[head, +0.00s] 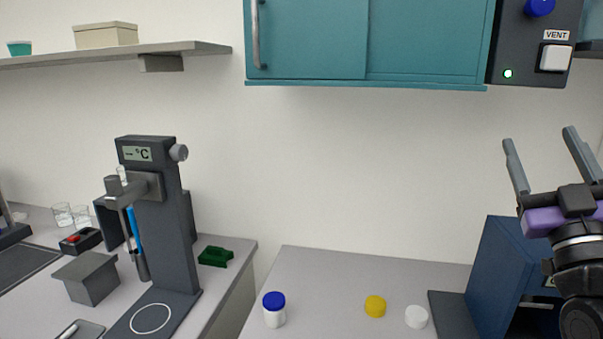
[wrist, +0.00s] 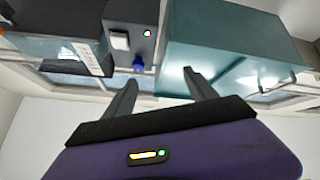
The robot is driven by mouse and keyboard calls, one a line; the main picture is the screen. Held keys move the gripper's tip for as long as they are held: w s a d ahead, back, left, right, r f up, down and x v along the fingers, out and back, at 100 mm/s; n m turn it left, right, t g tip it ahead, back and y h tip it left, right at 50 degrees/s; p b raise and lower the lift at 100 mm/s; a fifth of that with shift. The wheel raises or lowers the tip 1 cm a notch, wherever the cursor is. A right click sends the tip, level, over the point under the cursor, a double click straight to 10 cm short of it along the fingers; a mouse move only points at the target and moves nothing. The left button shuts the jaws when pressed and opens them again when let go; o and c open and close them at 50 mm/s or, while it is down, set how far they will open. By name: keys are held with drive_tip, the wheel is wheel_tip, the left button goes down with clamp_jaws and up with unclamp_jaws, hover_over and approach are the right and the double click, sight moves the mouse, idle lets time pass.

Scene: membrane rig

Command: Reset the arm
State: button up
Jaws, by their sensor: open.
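My gripper (head: 541,153) is raised at the right of the head view, above the blue cabinet-like box on the bench. Its two grey fingers point up and stand wide apart, with nothing between them. In the wrist view the fingers of my gripper (wrist: 162,88) also show apart and empty, pointing toward the teal wall cupboard and the vent panel. The lower part of my arm is cut off by the right edge of the head view.
A blue box (head: 492,270) stands below my gripper. A blue-capped jar (head: 274,312), a yellow cap (head: 375,306) and a white cap (head: 416,317) are on the bench. The teal cupboard (head: 310,40) and vent panel (head: 532,50) hang above. A dark stand (head: 165,230) is left.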

drive_tip(key=s+a+f+m+g+h, duration=0.1)
drive_tip(key=s+a+f+m, duration=0.2)
drive_tip(key=f, duration=0.5)
drive_tip(key=s+a+f+m+g, duration=0.1)
drive_tip(key=s+a+f, duration=0.2)
drive_tip(key=s+f, duration=0.4)
drive_tip(key=s+a+f+m+g+h, duration=0.1)
drive_tip(key=s+a+f+m, duration=0.2)
drive_tip(key=f, duration=0.6)
drive_tip(key=s+a+f+n+g+y, duration=0.1)
drive_tip(key=s+a+f+g+y, duration=0.1)
drive_tip(key=s+f, duration=0.4)
drive_tip(key=s+a+f+n+g+y, duration=0.2)
drive_tip(key=s+a+f+g, duration=0.1)
drive_tip(key=s, duration=0.8)
drive_tip(key=s+a+f+n+g+y+b, duration=0.1)
drive_tip(key=s+a+f+g+y, duration=0.1)
drive_tip(key=s+a+f, duration=0.3)
drive_tip(key=s+f, duration=0.3)
drive_tip(key=s, duration=0.1)
drive_tip(key=shift+s+f+y, duration=0.2)
drive_tip(key=shift+f+y, duration=0.15)
drive_tip(key=shift+y, duration=0.05)
drive_tip(key=shift+a, duration=0.1)
